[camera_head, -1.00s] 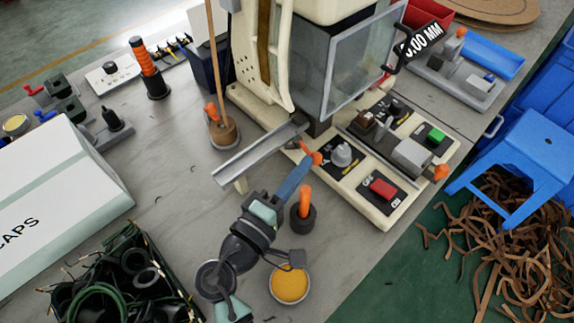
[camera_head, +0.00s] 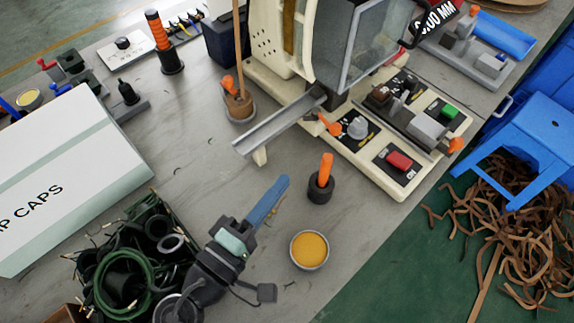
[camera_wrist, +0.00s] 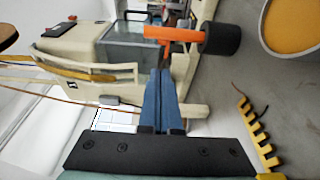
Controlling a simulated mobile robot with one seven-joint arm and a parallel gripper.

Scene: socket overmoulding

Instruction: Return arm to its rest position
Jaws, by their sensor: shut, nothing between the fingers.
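My gripper (camera_head: 272,196) is over the grey table, its blue fingers together and empty, pointing up and right in the head view. In the wrist view the fingers (camera_wrist: 161,88) also lie side by side with nothing held. The cream moulding machine (camera_head: 285,75) stands beyond the fingertips, with its control panel (camera_head: 405,150) to the right. The gripper is apart from the machine and its metal chute (camera_head: 280,122).
An orange-handled tool in a dark holder (camera_head: 321,185) and a round tin of yellow material (camera_head: 309,250) stand right of my arm. A crate of black and green cables (camera_head: 130,260) and a white box (camera_head: 60,185) are at left. A blue stool (camera_head: 525,150) stands right.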

